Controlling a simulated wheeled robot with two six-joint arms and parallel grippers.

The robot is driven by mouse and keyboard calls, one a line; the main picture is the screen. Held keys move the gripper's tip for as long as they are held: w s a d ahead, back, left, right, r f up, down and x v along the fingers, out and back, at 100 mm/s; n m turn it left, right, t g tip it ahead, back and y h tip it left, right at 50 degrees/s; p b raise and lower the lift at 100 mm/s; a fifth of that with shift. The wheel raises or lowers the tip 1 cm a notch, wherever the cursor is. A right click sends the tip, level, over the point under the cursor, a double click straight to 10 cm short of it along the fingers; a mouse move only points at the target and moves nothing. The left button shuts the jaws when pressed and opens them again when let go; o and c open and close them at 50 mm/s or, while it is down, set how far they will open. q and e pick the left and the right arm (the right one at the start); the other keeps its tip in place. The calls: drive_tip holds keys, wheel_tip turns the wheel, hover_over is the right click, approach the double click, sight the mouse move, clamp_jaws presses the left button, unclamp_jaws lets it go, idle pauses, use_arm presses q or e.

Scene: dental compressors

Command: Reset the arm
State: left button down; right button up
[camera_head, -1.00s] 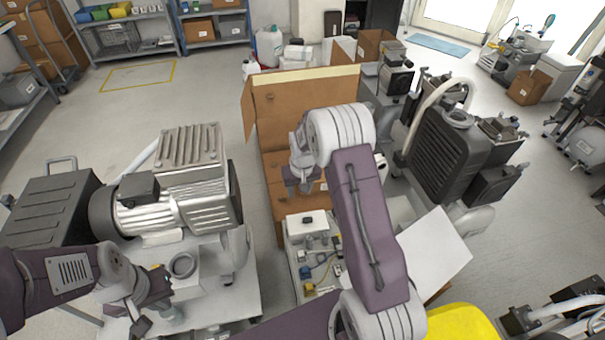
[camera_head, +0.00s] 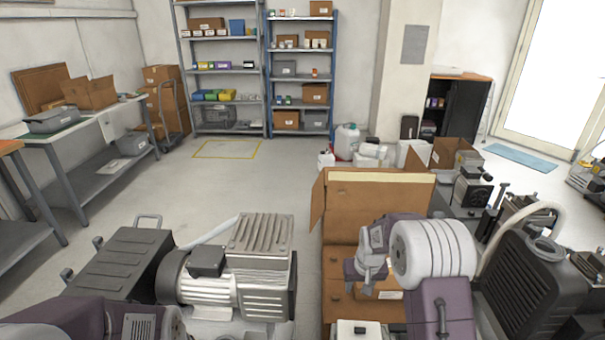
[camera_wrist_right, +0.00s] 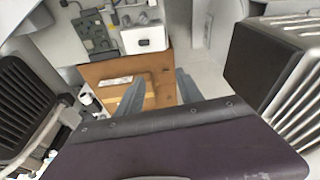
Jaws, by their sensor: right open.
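My right gripper (camera_head: 366,272) is in front of the cardboard box at the lower right of the head view. In the right wrist view its two fingers (camera_wrist_right: 158,90) stand apart with nothing between them. My right arm (camera_head: 435,255) reaches up from the bottom edge. Part of my left arm (camera_head: 90,318) shows at the bottom left of the head view, and its gripper is out of frame.
A cardboard box (camera_head: 380,200) stands behind my right gripper. A silver compressor (camera_head: 262,260) is to its left and a black ribbed unit (camera_head: 530,275) to its right. Shelves (camera_head: 302,75) line the back wall. The floor (camera_head: 240,180) in the middle is clear.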

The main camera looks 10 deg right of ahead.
drive_tip(key=s+a+r, duration=0.4)
drive_tip(key=s+r, duration=0.3)
drive_tip(key=s+a+f+g+p, duration=0.1)
drive_tip(key=s+g+p, duration=0.1)
drive_tip(key=s, duration=1.4)
wheel_tip(320, 180, up, 11)
drive_tip(key=p, duration=1.1)
drive_tip(key=shift+w+n, duration=0.3)
drive_tip(key=shift+n, duration=0.1)
drive_tip(key=shift+a, duration=0.1)
